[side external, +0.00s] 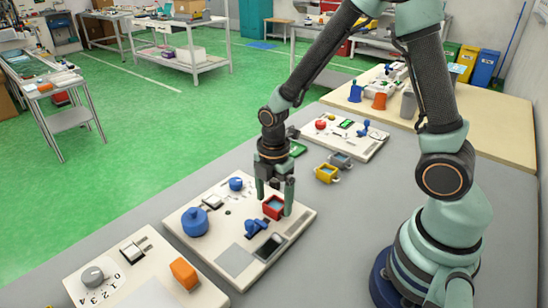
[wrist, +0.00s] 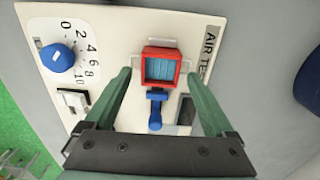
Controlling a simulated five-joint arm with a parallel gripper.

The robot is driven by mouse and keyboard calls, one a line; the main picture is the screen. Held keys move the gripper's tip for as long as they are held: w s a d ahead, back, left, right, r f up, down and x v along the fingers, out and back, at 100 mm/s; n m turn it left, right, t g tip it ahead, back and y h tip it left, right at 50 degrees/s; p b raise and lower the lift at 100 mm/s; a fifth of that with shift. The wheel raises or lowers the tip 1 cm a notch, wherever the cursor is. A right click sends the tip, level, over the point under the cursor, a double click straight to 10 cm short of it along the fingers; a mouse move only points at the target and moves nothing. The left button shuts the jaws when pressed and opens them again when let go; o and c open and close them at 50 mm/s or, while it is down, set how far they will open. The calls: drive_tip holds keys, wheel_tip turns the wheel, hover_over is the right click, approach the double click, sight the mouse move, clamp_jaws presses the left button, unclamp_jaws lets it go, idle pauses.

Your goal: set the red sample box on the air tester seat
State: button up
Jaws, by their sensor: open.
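The red sample box (side external: 273,207) is a small open-topped box with a blue-grey inside. In the wrist view the box (wrist: 146,66) sits upright on the air tester panel (wrist: 110,18), between the pale corner pieces of the seat (wrist: 194,46). My gripper (side external: 275,202) is low over the panel, pointing down. In the wrist view my gripper (wrist: 159,76) is open, one finger on each side of the box, with visible gaps. Whether the box is fully flat in the seat is hard to tell.
A blue lever (wrist: 155,112) stands close beside the box. The panel also bears a blue dial (wrist: 57,58) and a large blue knob (side external: 195,221). A yellow box (side external: 326,173) and a grey box (side external: 341,159) stand behind. An orange block (side external: 184,273) is on the front-left panel.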

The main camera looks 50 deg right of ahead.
wheel_tip(320, 180, up, 11)
wheel_tip(320, 180, up, 5)
drive_tip(key=m+t, duration=0.2)
drive_tip(key=m, duration=0.4)
hover_over(274, 204)
drive_tip(key=s, duration=0.2)
drive_tip(key=s+d+r+m+t, duration=0.2)
drive_tip(key=s+r+m+t, duration=0.1)
drive_tip(key=m, duration=0.9)
drive_tip(key=shift+s+r+t, duration=0.25)
drive_tip(key=shift+r+t, duration=0.05)
drive_tip(key=shift+r, duration=0.55)
